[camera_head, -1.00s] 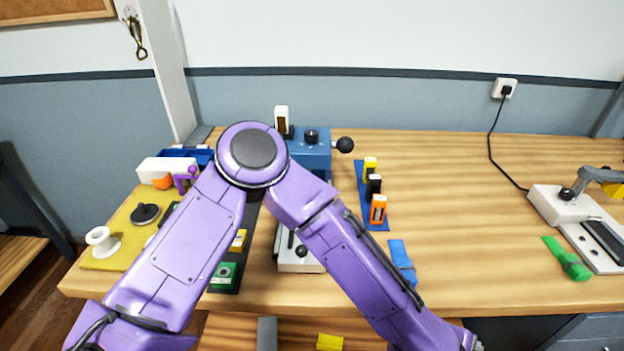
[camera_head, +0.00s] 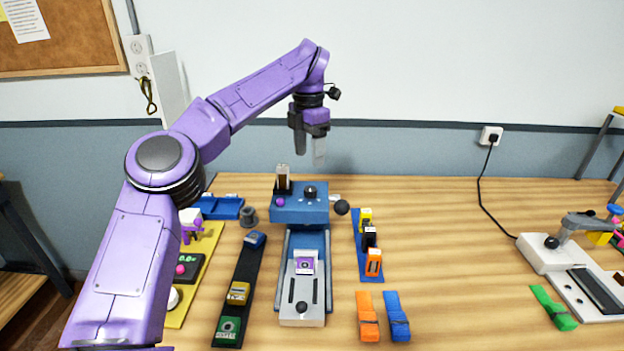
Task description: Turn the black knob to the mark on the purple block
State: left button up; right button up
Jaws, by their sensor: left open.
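A small block with a purple face (camera_head: 305,263) sits on the grey-white slide in front of the blue machine (camera_head: 288,212). A small dark round shape shows at the middle of its face; no mark can be made out. A round black knob (camera_head: 310,192) is on top of the blue machine, and a black ball handle (camera_head: 341,207) sticks out at its right. I cannot tell which black part is the task's knob. My left gripper (camera_head: 309,152) is open and empty, pointing down, well above and behind the blue machine. My right gripper is not in view.
A black strip (camera_head: 242,270) with several small blocks lies left of the slide. A blue strip (camera_head: 368,258) with yellow, black and orange blocks lies right. Orange (camera_head: 367,316) and blue (camera_head: 397,316) clips lie in front. My left arm covers part of the yellow board (camera_head: 206,243). The table's right middle is clear.

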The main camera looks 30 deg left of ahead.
aim_at(310, 189)
pick_arm(q)
notch_tip(310, 189, down, 9)
jog(key=shift+w+a+b, duration=0.1)
jog(key=shift+w+b, duration=0.05)
jog(key=shift+b, duration=0.35)
jog(key=shift+d+f, duration=0.2)
jog(key=shift+f, duration=0.2)
jog(key=shift+a, duration=0.1)
jog(key=c, duration=1)
